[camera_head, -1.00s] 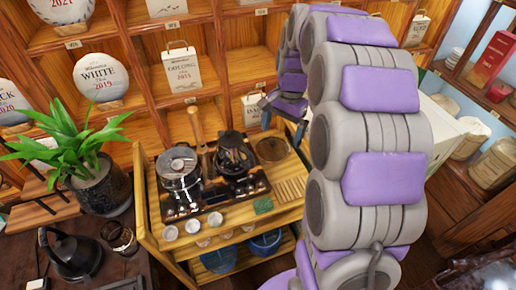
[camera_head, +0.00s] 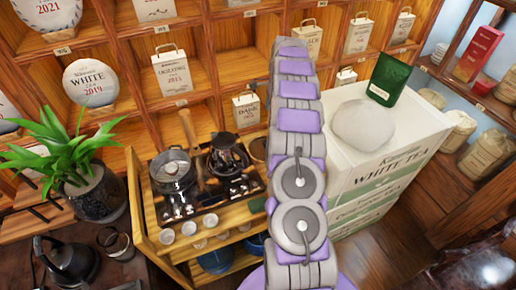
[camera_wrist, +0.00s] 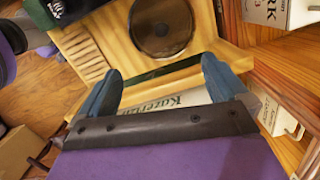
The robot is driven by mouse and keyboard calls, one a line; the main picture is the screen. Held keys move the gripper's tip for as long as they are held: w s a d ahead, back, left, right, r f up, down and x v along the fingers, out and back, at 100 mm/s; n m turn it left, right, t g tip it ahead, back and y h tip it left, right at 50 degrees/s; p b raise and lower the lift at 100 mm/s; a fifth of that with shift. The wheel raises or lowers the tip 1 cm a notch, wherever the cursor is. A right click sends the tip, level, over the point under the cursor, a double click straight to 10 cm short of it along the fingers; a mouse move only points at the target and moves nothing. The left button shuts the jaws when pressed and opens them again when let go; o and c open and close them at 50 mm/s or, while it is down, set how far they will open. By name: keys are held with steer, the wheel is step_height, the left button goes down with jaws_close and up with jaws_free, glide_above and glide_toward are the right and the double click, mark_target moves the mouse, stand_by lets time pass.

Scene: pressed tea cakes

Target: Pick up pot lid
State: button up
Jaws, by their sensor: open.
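A pot (camera_head: 172,175) with a round, clear-looking lid (camera_head: 170,162) stands at the left of the dark stove on the wooden cart. My gripper (camera_wrist: 160,68) shows in the wrist view with its two blue fingers wide apart and nothing between them. A dark round disc (camera_wrist: 160,25) lies on the pale wooden surface beyond the fingertips, apart from them; I cannot tell if it is a lid. In the head view my arm hides the gripper and most of the cart's right side. The lidded pot is not recognisable in the wrist view.
A dark kettle-like vessel (camera_head: 228,158) stands beside the pot. Several small cups (camera_head: 190,228) line the cart's front. A potted plant (camera_head: 95,190) is at left. White tea boxes (camera_head: 370,150) stand right of my arm. Wooden shelves (camera_head: 205,105) rise behind.

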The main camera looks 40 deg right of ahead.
steer(key=f, duration=0.1)
steer(key=b, duration=0.3)
glide_above(265, 142)
steer(key=d, duration=0.1)
steer(key=f, duration=0.7)
steer(key=s+f, duration=0.1)
steer(key=f, duration=0.2)
steer(key=shift+f, duration=0.4)
steer(key=f, duration=0.2)
steer(key=f+b, duration=0.1)
steer(key=f, duration=0.2)
steer(key=shift+w+a+f+b, duration=0.3)
steer(key=shift+w+a+b, duration=0.1)
steer(key=shift+c, duration=0.4)
